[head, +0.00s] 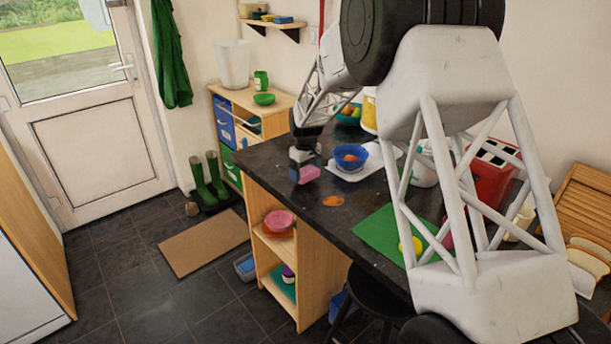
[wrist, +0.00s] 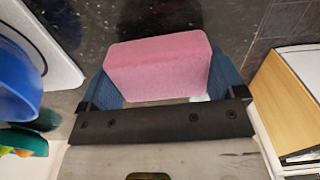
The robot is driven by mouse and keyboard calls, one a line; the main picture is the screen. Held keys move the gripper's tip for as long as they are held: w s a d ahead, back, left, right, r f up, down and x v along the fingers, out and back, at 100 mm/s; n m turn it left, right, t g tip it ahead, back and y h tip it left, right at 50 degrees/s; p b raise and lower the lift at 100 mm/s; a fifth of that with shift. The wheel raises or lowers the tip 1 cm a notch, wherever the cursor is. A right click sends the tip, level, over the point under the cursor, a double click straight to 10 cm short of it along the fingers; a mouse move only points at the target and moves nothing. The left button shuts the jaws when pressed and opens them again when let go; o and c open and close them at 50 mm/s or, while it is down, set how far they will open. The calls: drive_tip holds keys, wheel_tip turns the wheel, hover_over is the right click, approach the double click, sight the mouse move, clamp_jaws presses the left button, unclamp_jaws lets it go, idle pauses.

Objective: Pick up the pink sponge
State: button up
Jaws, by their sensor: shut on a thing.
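The pink sponge (head: 311,173) is near the left end of the dark counter (head: 347,215) in the head view. My gripper (head: 301,172) is above it, pointing down, with its fingers around it. In the wrist view the pink sponge (wrist: 158,69) fills the space between the two blue fingers of my gripper (wrist: 163,80), one at each side. My gripper is shut on the sponge. I cannot tell whether the sponge touches the counter or is just above it.
An orange patch (head: 333,201) lies in front. A green mat (head: 381,233) with a yellow item is farther right. The counter's left edge is close.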

drive_tip(key=shift+r, duration=0.75)
drive_tip(key=shift+s+d+r, duration=0.1)
drive_tip(key=shift+s+r, duration=0.05)
drive_tip(key=shift+s, duration=0.2)
drive_tip(key=s+d, duration=0.1)
drive_tip(key=s, duration=0.4)
drive_tip(key=s+d+r, duration=0.1)
drive_tip(key=s+d, duration=0.1)
drive_tip(key=s, duration=0.2)
drive_tip(key=s+d, duration=0.1)
drive_tip(key=s, duration=0.4)
drive_tip(key=shift+s+d+r, duration=0.15)
drive_tip(key=shift+s, duration=0.2)
drive_tip(key=o, duration=0.4)
drive_tip(key=shift+c, duration=0.2)
drive_tip(key=c, duration=0.3)
drive_tip(key=w+d+r, duration=0.1)
drive_tip(key=w+r, duration=0.2)
drive_tip(key=w, duration=0.5)
drive_tip(key=shift+w+d, duration=0.15)
drive_tip(key=shift+d, duration=0.25)
